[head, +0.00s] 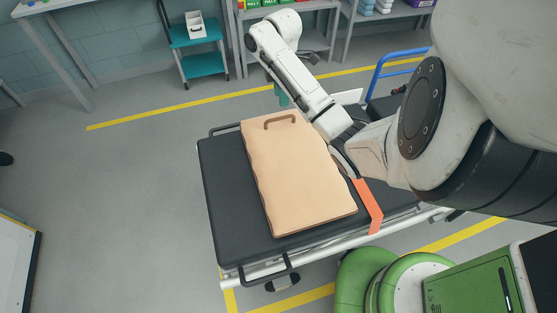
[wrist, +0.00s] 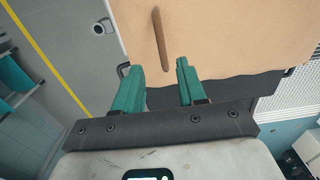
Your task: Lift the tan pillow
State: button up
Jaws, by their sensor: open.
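The tan pillow (head: 300,185) lies flat on the black pad of a wheeled stretcher (head: 228,205). A brown loop handle (head: 281,120) stands at its far edge; the handle also shows in the wrist view (wrist: 160,38). In the head view, a teal part of my gripper (head: 282,97) shows beyond the pillow's far edge, partly hidden by my arm. I cannot tell the exact distance to the handle.
An orange strap (head: 369,206) lies at the pillow's right side. Behind stand a teal cart (head: 196,35), grey shelving (head: 315,40) and a trolley with a blue handle (head: 380,72). The floor left of the stretcher is clear.

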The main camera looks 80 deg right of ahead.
aim_at(280, 118)
jog(key=shift+w+f, duration=0.25)
jog(key=shift+f, duration=0.1)
notch_tip(280, 118, down, 4)
jog(key=shift+b, duration=1.05)
jog(key=shift+s+a+f+p, duration=0.1)
jog(key=shift+f+p, duration=0.05)
jog(key=shift+f, duration=1.4)
jog(key=shift+a+f+p, duration=0.1)
jog(key=shift+f+p, duration=0.05)
jog(key=shift+f, duration=1.35)
jog(key=shift+c, duration=0.3)
grip_shut()
jog(key=shift+r, duration=0.1)
